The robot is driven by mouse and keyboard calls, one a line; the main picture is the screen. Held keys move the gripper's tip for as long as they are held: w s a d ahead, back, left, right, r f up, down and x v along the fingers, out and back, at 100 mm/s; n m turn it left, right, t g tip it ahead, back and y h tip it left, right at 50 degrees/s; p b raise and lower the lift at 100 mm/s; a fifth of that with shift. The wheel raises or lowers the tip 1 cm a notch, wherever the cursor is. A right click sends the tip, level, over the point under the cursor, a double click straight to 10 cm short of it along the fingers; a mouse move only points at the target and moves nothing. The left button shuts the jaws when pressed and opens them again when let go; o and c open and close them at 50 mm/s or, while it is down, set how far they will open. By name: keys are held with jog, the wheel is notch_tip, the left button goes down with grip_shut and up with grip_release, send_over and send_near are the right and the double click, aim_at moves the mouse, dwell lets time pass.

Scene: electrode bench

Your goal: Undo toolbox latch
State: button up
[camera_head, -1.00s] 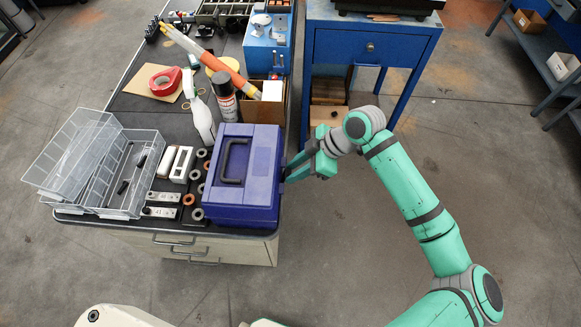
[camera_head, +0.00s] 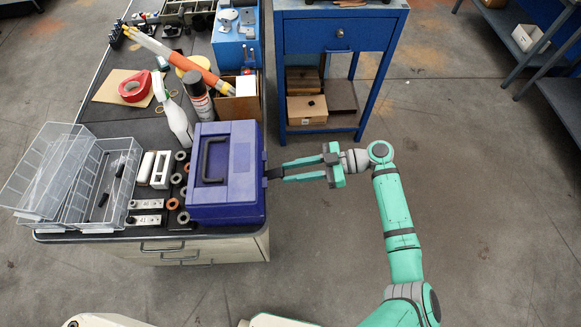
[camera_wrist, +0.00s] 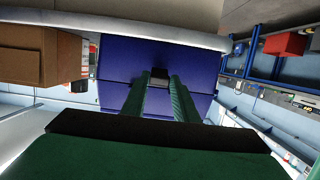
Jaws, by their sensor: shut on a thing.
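The blue toolbox (camera_head: 232,196) sits shut at the front right corner of the bench, its dark handle lying on the lid. In the wrist view its side (camera_wrist: 118,62) fills the middle. My gripper (camera_head: 274,173) reaches the toolbox's right side from the right, its fingers level and pointing left. In the wrist view both fingers of my gripper (camera_wrist: 160,84) close in on the small dark latch (camera_wrist: 159,74) and are shut on it. The fingertips hide part of the latch in the head view, and whether it is released cannot be told.
Left of the toolbox are rings, white blocks and a clear organizer (camera_head: 112,190). A spray bottle (camera_head: 176,122) and a black can (camera_head: 197,97) stand behind it. A blue table (camera_head: 338,32) stands behind my arm. The floor to the right is clear.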

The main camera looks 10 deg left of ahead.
notch_tip(320, 180, down, 2)
jog(key=shift+d+f, duration=0.1)
jog(key=shift+s, duration=0.1)
dwell(0.6)
jog(key=o, duration=1.1)
jog(key=shift+c, duration=0.2)
jog(key=v, duration=1)
jog(key=shift+d, duration=0.35)
